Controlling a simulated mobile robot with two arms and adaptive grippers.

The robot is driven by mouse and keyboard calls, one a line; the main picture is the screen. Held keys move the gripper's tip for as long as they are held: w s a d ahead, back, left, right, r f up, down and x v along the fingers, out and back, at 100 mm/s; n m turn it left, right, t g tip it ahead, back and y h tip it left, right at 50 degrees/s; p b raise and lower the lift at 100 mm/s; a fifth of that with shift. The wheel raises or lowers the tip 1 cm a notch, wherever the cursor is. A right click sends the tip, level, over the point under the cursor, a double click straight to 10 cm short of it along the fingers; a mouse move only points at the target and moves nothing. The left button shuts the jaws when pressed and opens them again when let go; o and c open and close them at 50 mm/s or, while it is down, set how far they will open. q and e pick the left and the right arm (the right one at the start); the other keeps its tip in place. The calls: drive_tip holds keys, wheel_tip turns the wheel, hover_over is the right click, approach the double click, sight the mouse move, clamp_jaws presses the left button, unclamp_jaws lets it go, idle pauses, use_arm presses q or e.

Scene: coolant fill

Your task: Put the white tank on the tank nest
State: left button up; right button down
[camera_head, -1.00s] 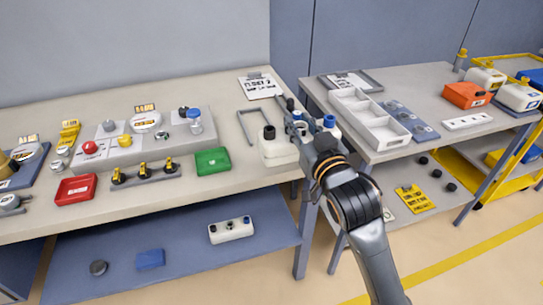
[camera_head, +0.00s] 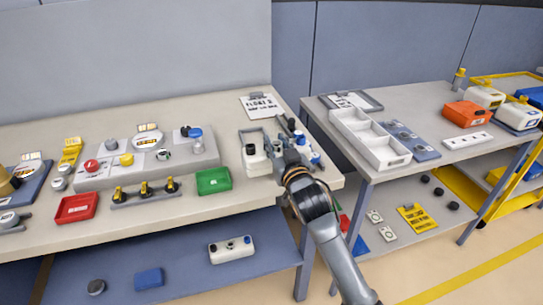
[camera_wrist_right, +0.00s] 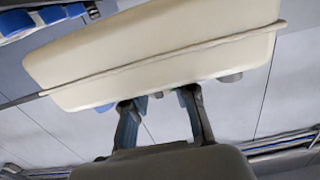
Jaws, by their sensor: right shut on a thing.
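The white tank (camera_head: 256,166) has a dark cap and a blue cap and appears upright at the right end of the left bench. My right gripper (camera_head: 283,160) is shut on it and hides its middle. In the right wrist view the tank (camera_wrist_right: 160,55) fills the upper picture, with the gripper fingers (camera_wrist_right: 158,102) at its lower edge. The grey tank nest frame (camera_head: 252,131) shows behind the tank, which overlaps its front part. Whether the tank touches the nest is hidden. My left gripper is not in view.
A clipboard (camera_head: 261,106) lies behind the nest. A green tray (camera_head: 213,181) and a grey panel with buttons (camera_head: 180,158) stand to the left. A white divided bin (camera_head: 370,138) stands on the bench at the right, across a gap.

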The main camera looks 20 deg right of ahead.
drive_tip(key=shift+w+a+f, duration=0.15)
drive_tip(key=shift+w+f, duration=0.8)
drive_tip(key=shift+f, duration=0.05)
drive_tip(key=f, duration=0.1)
drive_tip(key=f+p, duration=0.1)
drive_tip(key=f, duration=0.1)
drive_tip(key=shift+w+a+f, duration=0.1)
drive_tip(key=shift+w+f, duration=0.15)
drive_tip(key=shift+w, duration=0.15)
drive_tip(key=shift+f, duration=0.2)
drive_tip(key=c, duration=1.1)
unclamp_jaws()
drive_tip(key=shift+s, duration=0.1)
drive_tip(key=shift+o, duration=0.2)
drive_tip(key=shift+f+b, duration=0.1)
drive_tip(key=shift+b, duration=0.2)
